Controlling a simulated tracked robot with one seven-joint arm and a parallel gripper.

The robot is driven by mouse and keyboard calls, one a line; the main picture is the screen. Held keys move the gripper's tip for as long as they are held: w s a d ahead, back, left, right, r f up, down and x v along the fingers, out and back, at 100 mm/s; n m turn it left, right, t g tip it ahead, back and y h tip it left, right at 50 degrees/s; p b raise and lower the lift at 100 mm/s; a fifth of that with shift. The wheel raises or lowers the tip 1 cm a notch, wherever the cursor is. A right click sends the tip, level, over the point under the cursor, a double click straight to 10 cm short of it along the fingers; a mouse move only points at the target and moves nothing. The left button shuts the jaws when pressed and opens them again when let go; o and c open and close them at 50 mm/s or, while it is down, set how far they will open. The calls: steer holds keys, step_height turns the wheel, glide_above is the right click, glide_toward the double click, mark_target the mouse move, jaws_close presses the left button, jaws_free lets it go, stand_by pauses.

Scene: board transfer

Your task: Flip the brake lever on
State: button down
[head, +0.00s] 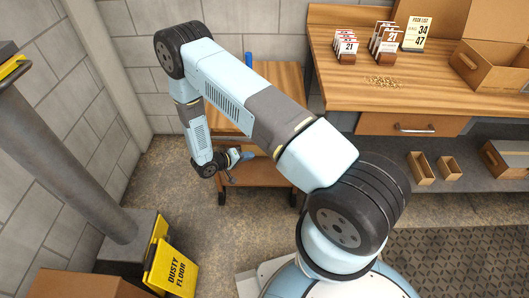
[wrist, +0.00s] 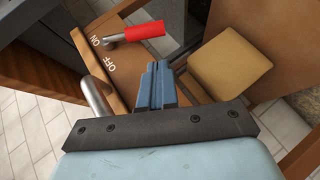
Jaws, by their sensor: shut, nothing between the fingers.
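The brake lever (wrist: 142,32) shows in the wrist view as a red grip on a grey metal shaft. It sticks out to the right from a wooden panel (wrist: 90,62) with white ON and OFF lettering. The shaft's base is beside the lettering; I cannot tell for sure which setting it is in. My gripper (wrist: 155,72) is shut and empty, its blue fingers below the red grip in the picture and apart from it. In the head view my gripper (head: 246,156) is low beside the wooden cart (head: 262,173); the lever is not discernible there.
A tan block (wrist: 230,68) lies right of my fingers in the wrist view, and a grey metal bar (wrist: 95,95) is close on the left. In the head view a workbench (head: 345,85) stands right and a yellow floor sign (head: 172,268) lower left. Bare floor lies between.

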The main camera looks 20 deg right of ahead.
steer(key=x, duration=0.9)
steer(key=shift+w+d+f, duration=0.2)
steer(key=shift+w+d, duration=0.05)
steer(key=shift+d, duration=0.05)
